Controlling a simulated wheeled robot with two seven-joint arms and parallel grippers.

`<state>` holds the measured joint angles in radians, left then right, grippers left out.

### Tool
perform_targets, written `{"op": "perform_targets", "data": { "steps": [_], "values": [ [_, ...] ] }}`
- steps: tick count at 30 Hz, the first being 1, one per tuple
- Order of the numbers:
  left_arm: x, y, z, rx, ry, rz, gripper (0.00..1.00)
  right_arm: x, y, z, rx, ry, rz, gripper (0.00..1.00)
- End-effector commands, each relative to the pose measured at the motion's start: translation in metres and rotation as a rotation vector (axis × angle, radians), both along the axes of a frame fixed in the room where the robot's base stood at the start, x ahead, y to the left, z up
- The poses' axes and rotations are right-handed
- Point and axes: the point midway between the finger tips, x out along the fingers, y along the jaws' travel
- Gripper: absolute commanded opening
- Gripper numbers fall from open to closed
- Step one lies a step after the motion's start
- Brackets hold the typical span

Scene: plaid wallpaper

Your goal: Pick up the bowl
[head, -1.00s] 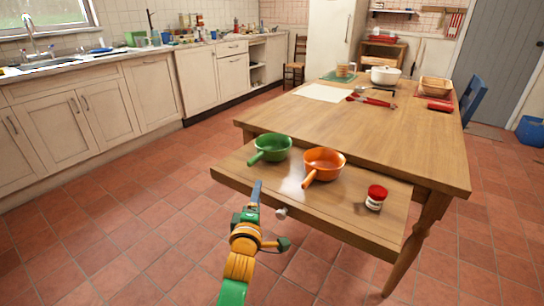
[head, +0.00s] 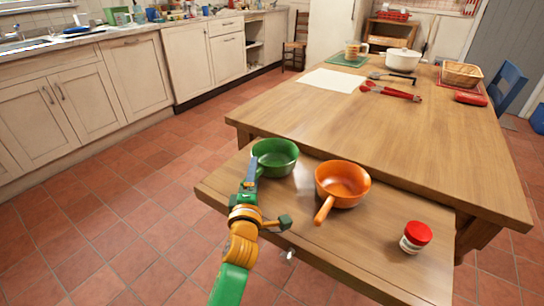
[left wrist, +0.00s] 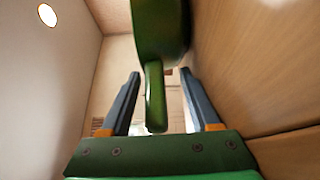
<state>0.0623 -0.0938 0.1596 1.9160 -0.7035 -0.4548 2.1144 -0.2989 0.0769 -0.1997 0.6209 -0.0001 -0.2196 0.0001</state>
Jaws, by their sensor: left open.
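A green bowl (head: 278,160) with a stub handle stands upright on the pulled-out board (head: 385,215) at the table's front. An orange bowl (head: 344,184) with a handle stands to its right, apart from it. My left gripper (head: 252,172) is at the near left side of the green bowl and hides its handle in the head view. In the left wrist view the green bowl (left wrist: 158,32) shows above, with its handle between the two open fingers (left wrist: 160,73). The fingers look clear of the handle on both sides. My right gripper does not show.
A jar with a red lid (head: 416,237) stands at the right of the board. On the table (head: 410,145) behind lie red-handled tools (head: 388,91), a white sheet (head: 331,81), a white pot (head: 403,60) and a basket (head: 463,74). The table's middle is clear.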

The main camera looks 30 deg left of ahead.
Motion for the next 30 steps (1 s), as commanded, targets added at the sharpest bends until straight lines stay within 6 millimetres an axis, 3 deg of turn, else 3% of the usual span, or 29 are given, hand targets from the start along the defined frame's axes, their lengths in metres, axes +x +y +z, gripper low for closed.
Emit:
{"op": "perform_targets", "data": {
  "steps": [5,12,30],
  "values": [
    [-0.0002,-0.0001,-0.0019,-0.002,0.005,0.0,0.62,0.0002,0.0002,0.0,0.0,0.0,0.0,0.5],
    [-0.0001,-0.0001,-0.0017,-0.002,0.005,0.0,0.0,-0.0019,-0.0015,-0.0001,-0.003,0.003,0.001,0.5],
    [-0.0001,-0.0001,-0.0022,-0.002,0.006,0.0,0.0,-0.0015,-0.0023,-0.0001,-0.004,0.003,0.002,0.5]
  ]
}}
